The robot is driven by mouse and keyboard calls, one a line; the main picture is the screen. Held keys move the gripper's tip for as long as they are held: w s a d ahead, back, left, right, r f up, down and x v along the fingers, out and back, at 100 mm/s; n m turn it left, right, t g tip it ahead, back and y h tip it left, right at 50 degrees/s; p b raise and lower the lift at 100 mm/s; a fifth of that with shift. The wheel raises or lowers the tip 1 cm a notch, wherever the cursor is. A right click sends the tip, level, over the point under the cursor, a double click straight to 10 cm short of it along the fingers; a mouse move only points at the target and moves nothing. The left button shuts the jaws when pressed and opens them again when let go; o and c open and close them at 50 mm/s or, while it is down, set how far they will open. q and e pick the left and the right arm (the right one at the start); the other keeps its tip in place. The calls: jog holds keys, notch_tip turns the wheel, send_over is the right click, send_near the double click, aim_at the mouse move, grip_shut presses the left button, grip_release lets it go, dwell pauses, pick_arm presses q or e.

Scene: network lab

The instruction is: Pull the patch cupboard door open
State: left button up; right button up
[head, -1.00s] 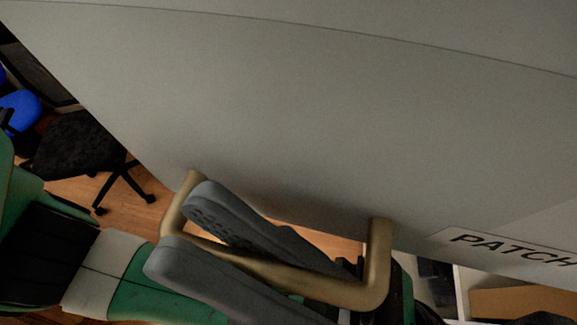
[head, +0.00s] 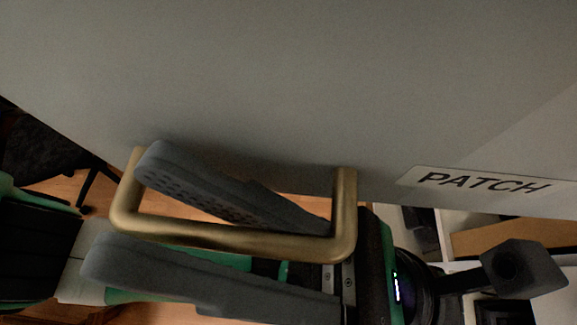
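The pale grey patch cupboard door (head: 270,90) fills the upper part of the head view. A white label (head: 484,185) reading PATCH is on it at the right. A brass bar handle (head: 225,240) stands out from the door's lower part. One grey finger is inside the loop, between bar and door, and the other is outside the bar, with a visible gap. I cannot tell whether the inner finger touches the handle, nor how far the door stands open.
A dark office chair (head: 40,150) stands on the wooden floor (head: 65,187) at the left. White shelving with an orange-brown board (head: 510,236) shows at the lower right, beyond the door's edge.

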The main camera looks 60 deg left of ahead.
pick_arm(q)
jog(key=b+v, duration=0.1)
jog(key=v, duration=1)
jog(key=shift+w+d+f, duration=0.2)
jog(key=shift+d, duration=0.05)
